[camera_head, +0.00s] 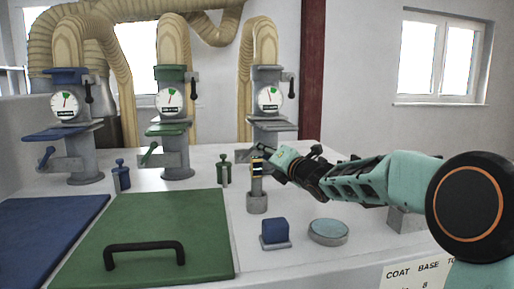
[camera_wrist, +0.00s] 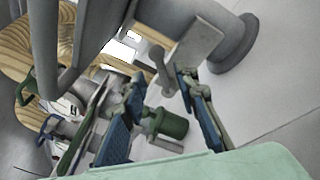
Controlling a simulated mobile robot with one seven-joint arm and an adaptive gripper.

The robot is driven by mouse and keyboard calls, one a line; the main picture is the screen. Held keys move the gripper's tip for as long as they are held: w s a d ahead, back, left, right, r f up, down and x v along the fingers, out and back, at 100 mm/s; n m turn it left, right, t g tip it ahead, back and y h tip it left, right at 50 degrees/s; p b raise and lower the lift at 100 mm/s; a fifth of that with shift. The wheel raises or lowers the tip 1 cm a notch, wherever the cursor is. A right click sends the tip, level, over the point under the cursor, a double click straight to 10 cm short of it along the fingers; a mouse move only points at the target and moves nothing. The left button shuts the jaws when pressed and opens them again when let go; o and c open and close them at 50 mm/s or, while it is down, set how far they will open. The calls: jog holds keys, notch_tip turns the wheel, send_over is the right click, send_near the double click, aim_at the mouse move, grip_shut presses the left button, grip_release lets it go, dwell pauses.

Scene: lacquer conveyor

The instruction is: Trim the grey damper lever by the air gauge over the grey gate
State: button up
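The grey gate (camera_head: 272,125) stands at the back right of the bench, with a round white air gauge (camera_head: 270,98) above it. A black handle (camera_head: 292,88) hangs beside that gauge. In the wrist view, a grey lever (camera_wrist: 162,72) with a rounded end sticks out from a grey block (camera_wrist: 195,40) on the grey post. My gripper (camera_head: 264,149) is low in front of the grey gate and hides its lower part in the head view. In the wrist view, the open fingers (camera_wrist: 158,108) stand either side of the lever's end. I cannot tell whether they touch it.
Blue (camera_head: 62,131) and green (camera_head: 168,129) gates with similar gauges stand to the left. A small green post (camera_head: 224,170), a grey cup with a banded stick (camera_head: 257,203), a blue block (camera_head: 274,231) and a round tin (camera_head: 328,231) are nearby. A green lid (camera_head: 150,225) lies front left.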

aim_at(249, 151)
jog(key=shift+p+x, duration=0.6)
jog(key=shift+x, duration=1.8)
grip_shut()
jog(key=shift+r, duration=0.1)
